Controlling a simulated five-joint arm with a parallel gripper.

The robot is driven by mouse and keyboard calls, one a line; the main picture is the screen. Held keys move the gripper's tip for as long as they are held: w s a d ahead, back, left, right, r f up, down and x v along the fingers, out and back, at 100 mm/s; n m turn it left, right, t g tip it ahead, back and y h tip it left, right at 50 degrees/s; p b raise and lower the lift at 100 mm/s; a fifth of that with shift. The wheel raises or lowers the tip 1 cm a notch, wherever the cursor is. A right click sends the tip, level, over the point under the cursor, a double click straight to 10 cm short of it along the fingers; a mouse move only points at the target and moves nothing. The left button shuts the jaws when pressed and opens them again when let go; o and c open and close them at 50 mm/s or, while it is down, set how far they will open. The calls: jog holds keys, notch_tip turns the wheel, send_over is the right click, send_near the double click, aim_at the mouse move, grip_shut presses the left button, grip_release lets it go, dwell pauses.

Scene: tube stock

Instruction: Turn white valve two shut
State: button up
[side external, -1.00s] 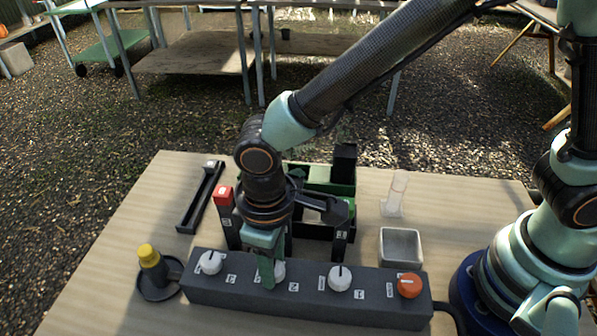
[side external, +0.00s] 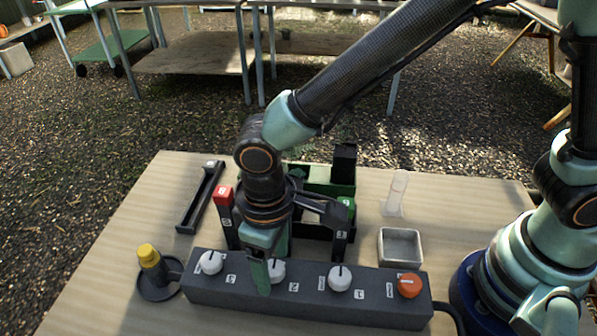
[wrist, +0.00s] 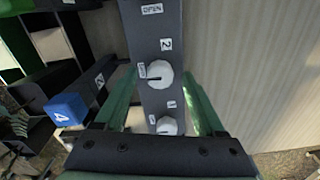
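A dark valve box (side external: 315,291) carries several knobs in a row. White valve two (side external: 278,268) is the middle white knob, partly hidden behind a finger of my gripper (side external: 264,278) in the side view. In the wrist view the knob (wrist: 163,72) sits between my green fingertips, with a gap on each side. My gripper is open around it. The knob's dark pointer line points left in the wrist view, near a small label. Contact with the knob cannot be seen.
White knobs (side external: 210,262) and (side external: 340,277) flank it, with an orange knob (side external: 409,286) at the right end. A yellow-capped item (side external: 149,257) stands left of the box. Dark uprights, one with a red top (side external: 223,194), stand close behind. A grey tray (side external: 400,261) is at right.

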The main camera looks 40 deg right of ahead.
aim_at(274, 267)
notch_tip(274, 267, up, 12)
dwell(0.6)
